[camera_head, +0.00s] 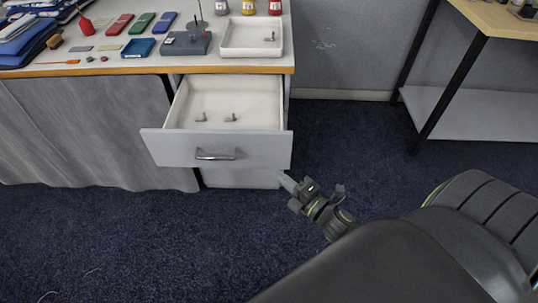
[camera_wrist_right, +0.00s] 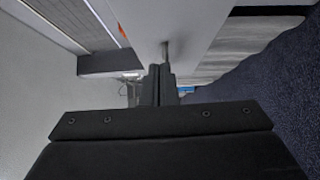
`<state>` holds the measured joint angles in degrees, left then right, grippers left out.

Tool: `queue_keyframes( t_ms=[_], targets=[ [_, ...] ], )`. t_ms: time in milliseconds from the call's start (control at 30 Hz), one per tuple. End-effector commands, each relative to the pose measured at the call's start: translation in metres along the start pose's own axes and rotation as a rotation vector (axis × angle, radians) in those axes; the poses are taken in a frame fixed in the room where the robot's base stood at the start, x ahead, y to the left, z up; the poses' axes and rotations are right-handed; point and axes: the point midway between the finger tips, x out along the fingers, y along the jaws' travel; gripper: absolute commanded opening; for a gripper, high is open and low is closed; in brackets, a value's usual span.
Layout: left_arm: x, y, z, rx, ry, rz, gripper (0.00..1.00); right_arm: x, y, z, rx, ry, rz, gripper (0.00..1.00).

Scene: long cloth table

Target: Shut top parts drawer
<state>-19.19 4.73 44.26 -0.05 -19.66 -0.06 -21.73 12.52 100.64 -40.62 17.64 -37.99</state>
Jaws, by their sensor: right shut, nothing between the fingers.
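The top parts drawer (camera_head: 216,150) is pulled out from under the table, with a grey bar handle (camera_head: 218,154) on its white front. A few small grey parts (camera_head: 231,118) lie inside it. My right gripper (camera_head: 284,180) is shut and empty, just beyond the lower right corner of the drawer front in the head view; I cannot tell if it touches. In the right wrist view its shut fingers (camera_wrist_right: 160,84) point toward a pale panel, with a thin grey bar-like piece beyond their tips. My left gripper is not in view.
The table top (camera_head: 130,66) holds colored boxes, a white tray (camera_head: 250,40) with a small part, and bottles at the back. A lower drawer front (camera_head: 240,178) shows beneath. A shelf table (camera_head: 470,110) stands at right. Open blue carpet (camera_head: 130,240) lies in front.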

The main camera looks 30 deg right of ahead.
Motion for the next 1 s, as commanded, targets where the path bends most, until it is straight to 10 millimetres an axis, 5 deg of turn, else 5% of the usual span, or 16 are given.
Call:
queue_keyframes(
  t_ms=[300, 400, 1000],
  targets=[
    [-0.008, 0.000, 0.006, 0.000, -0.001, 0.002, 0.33, 0.061, 0.002, 0.000, 0.002, 0.001, 0.001, 0.00],
    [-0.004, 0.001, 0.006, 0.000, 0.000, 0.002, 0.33, 0.071, -0.001, 0.014, -0.001, 0.000, 0.000, 0.00],
    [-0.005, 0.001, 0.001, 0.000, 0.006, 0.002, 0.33, 0.085, -0.001, 0.029, 0.003, -0.001, -0.001, 0.00]
  ],
)
